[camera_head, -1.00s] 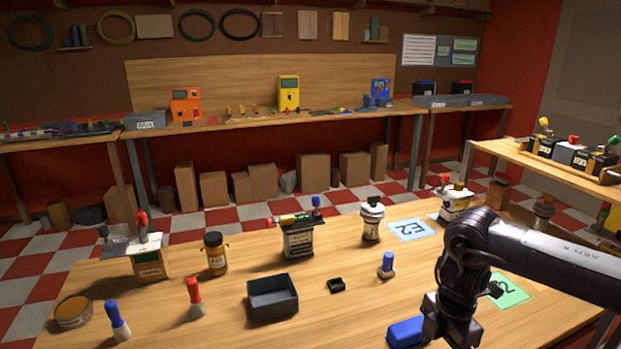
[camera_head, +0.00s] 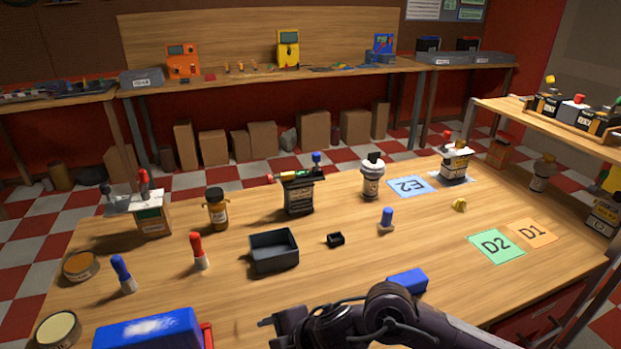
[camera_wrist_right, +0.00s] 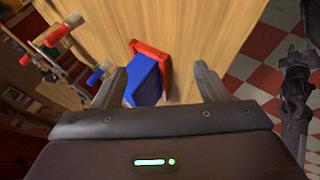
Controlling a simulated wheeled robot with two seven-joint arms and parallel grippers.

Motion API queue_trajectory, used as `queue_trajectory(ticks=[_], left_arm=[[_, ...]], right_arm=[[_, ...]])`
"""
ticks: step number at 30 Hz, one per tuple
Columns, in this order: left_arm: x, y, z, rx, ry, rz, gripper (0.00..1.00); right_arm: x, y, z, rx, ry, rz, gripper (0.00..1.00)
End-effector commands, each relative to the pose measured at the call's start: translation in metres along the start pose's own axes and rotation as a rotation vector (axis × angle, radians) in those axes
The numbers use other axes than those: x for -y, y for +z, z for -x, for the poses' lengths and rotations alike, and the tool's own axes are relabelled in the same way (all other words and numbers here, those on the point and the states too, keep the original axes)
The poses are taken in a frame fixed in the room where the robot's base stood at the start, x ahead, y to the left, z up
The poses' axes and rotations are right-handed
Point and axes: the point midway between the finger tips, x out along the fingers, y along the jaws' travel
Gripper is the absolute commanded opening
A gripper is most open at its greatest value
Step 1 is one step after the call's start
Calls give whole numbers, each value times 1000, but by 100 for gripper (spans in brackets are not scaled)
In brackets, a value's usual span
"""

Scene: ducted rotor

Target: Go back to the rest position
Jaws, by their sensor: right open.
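My right gripper (camera_head: 268,323) is at the bottom middle of the head view, its arm coming in from the lower right. In the right wrist view its two fingers (camera_wrist_right: 156,82) are spread apart with nothing held between them. Beyond them lies a blue box with a red part (camera_wrist_right: 146,78). A blue box (camera_head: 150,332) with a red edge also shows at the bottom left of the head view. My left gripper is not seen in the head view.
The wooden table (camera_head: 350,270) holds a black tray (camera_head: 274,250), a blue block (camera_head: 408,281), a blue-topped peg (camera_head: 387,219) and several bottles and devices. Green D2 (camera_head: 497,246) and orange D1 (camera_head: 532,233) cards lie flat at the right. A side shelf (camera_head: 540,125) stands beyond.

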Motion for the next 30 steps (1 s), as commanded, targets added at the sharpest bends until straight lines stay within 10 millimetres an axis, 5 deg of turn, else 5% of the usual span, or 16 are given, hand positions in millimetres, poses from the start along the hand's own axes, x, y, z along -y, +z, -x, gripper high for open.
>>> queue_trajectory(ticks=[1,5,11,14,21,30], left_arm=[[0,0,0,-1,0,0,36],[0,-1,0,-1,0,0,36],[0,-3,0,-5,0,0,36],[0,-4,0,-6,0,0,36],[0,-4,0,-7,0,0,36],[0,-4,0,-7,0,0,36]], right_arm=[[-3,-21,1,-31,59,-66,67],[-22,-41,17,-43,209,-270,67],[-27,-8,56,52,360,-688,67],[-6,29,77,147,390,-923,67],[76,99,120,390,362,-1355,67],[165,132,161,609,283,-1666,67]])
